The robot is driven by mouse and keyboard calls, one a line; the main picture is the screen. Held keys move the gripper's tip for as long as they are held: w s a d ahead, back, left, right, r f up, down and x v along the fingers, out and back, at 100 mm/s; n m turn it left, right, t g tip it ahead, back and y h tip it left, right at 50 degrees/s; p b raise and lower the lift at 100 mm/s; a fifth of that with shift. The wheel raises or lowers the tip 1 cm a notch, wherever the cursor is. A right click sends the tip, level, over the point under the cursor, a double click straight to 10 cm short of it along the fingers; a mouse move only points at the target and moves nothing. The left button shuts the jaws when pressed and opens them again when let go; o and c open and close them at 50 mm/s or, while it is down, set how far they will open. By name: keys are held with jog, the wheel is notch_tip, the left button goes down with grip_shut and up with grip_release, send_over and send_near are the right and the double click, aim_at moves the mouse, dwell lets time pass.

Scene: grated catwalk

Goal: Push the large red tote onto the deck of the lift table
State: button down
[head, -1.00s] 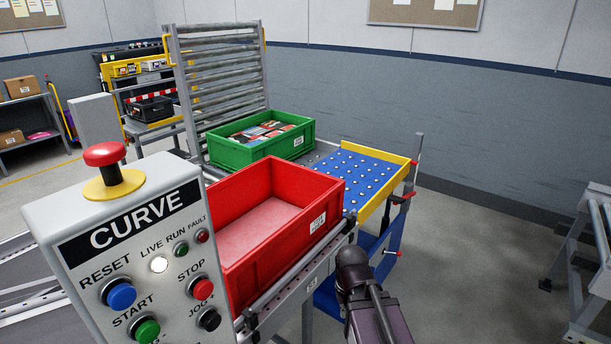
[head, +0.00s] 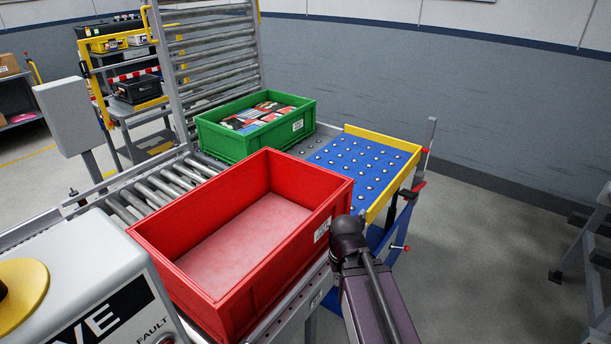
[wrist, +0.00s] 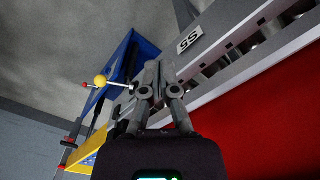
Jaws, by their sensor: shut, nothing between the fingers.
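The large red tote (head: 330,190) stands empty on the roller conveyor in the middle of the head view; its red wall also fills the lower right of the wrist view (wrist: 275,125). The lift table's blue deck (head: 362,163), studded with balls and edged by a yellow rail, lies beyond the tote to the right. It shows at the left of the wrist view (wrist: 120,65). My gripper (wrist: 152,70) is shut and empty in the wrist view, beside the conveyor's side rail. In the head view my arm hides the fingers, at the tote's right side.
A green tote (head: 228,143) with packed goods stands behind the red tote, left of the blue deck. A control box (head: 95,285) stands at the front left. An upright roller section (head: 210,60) rises behind.

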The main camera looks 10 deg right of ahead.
jog(key=shift+a, duration=0.35)
jog(key=shift+a+r, duration=0.1)
